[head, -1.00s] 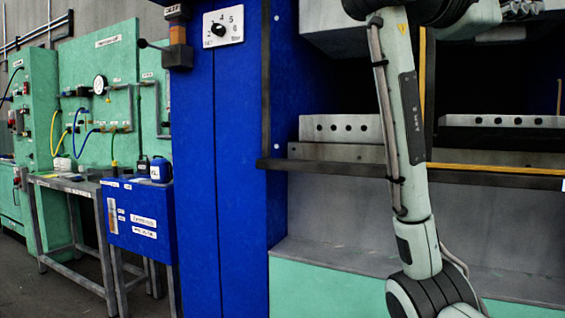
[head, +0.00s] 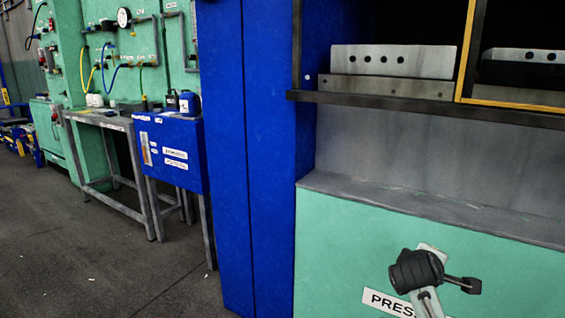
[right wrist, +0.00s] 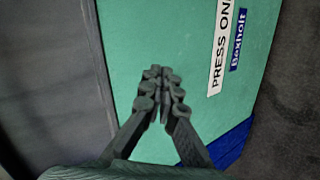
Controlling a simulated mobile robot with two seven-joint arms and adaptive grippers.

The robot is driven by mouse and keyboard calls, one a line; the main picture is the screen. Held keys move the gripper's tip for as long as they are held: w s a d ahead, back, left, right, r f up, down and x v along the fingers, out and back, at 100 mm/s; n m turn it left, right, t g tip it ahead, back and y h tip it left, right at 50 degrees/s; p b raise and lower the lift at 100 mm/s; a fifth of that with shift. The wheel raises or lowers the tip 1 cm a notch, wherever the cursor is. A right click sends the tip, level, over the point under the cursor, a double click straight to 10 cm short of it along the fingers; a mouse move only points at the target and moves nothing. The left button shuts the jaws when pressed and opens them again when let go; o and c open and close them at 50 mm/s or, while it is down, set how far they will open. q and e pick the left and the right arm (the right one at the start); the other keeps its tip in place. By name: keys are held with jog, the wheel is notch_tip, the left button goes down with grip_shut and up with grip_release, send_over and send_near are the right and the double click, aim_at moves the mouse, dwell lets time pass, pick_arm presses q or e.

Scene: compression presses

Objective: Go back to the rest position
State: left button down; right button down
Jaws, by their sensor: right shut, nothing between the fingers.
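My right gripper (head: 472,285) is low at the right of the head view, in front of the green lower panel of the press (head: 340,235). In the right wrist view its two dark fingers (right wrist: 162,80) are together with nothing between them. The green panel (right wrist: 150,40) fills the background there, with a gap I cannot judge. My left gripper is not in view.
A blue press column (head: 230,150) stands left of the panel. A dark ledge (head: 420,107) runs above it, with metal blocks (head: 395,60) behind. A blue box (head: 175,150) and grey table (head: 105,121) stand left. The floor (head: 110,260) is clear.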

jog(key=s+a+f+m+g+y, duration=0.1)
jog(key=s+f+y, duration=0.1)
jog(key=s+f, duration=0.55)
jog(key=s+a+f+m+g+y, duration=0.15)
jog(key=s+f, duration=0.25)
jog(key=f, duration=0.6)
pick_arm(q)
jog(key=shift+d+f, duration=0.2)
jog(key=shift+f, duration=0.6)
pick_arm(e)
jog(key=s+a+f+m+g+y, duration=0.1)
jog(key=s+f+m, duration=0.1)
jog(key=s+f, duration=0.4)
jog(key=s+a+f+m+g+y, duration=0.1)
jog(key=s+f, duration=0.5)
jog(key=s, duration=0.6)
jog(key=shift+a+f+m+g+y, duration=0.4)
jog(key=shift+a+m+g, duration=0.1)
jog(key=shift+g, duration=0.25)
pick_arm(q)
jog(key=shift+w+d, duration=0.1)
pick_arm(e)
jog(key=shift+s+d, duration=0.15)
